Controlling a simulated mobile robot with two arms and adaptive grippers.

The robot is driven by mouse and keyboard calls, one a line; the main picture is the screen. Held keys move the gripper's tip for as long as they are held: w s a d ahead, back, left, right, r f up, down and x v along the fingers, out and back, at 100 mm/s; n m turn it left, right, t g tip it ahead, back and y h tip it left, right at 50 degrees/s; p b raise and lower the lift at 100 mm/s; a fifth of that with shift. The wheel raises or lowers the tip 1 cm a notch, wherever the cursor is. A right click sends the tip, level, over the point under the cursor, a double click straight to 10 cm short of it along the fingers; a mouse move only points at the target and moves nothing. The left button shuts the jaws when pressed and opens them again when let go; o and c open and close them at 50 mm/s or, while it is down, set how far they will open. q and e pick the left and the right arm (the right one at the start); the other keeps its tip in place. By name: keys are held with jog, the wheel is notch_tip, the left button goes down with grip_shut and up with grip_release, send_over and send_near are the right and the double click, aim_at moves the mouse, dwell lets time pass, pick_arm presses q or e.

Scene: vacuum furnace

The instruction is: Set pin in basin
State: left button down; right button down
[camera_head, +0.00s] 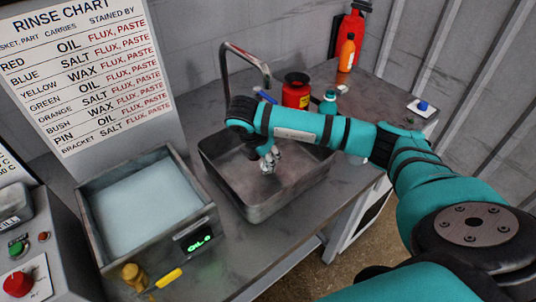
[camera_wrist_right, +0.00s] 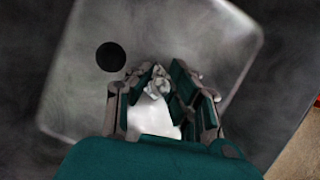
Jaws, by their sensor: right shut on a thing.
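The basin (camera_head: 262,212) is a dark grey metal sink set in the bench, in the middle of the head view. In the right wrist view its pale floor (camera_wrist_right: 75,85) lies under my gripper, with a round dark drain (camera_wrist_right: 110,57). My right gripper (camera_head: 268,164) points down inside the basin's outline; its height above the floor is hard to tell. Its fingers (camera_wrist_right: 160,95) are shut on a small pale grey metal part, which I take for the pin (camera_wrist_right: 158,82). The fingers partly hide it. My left gripper is in neither view.
A tap (camera_head: 246,58) arches behind the basin. A tank of pale liquid (camera_head: 145,205) stands left, with a yellow-handled tool (camera_head: 168,277) and brass part (camera_head: 132,275) before it. A red can (camera_head: 296,92), teal bottle (camera_head: 328,103) and orange bottle (camera_head: 347,53) stand behind right.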

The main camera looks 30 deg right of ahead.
jog(key=c, duration=1.2)
grip_release()
jog(key=shift+c, duration=0.2)
jog(key=shift+r, duration=0.1)
jog(key=b+v, duration=0.1)
jog(key=v, duration=0.6)
jog(key=shift+r, duration=0.15)
jog(key=shift+a, duration=0.2)
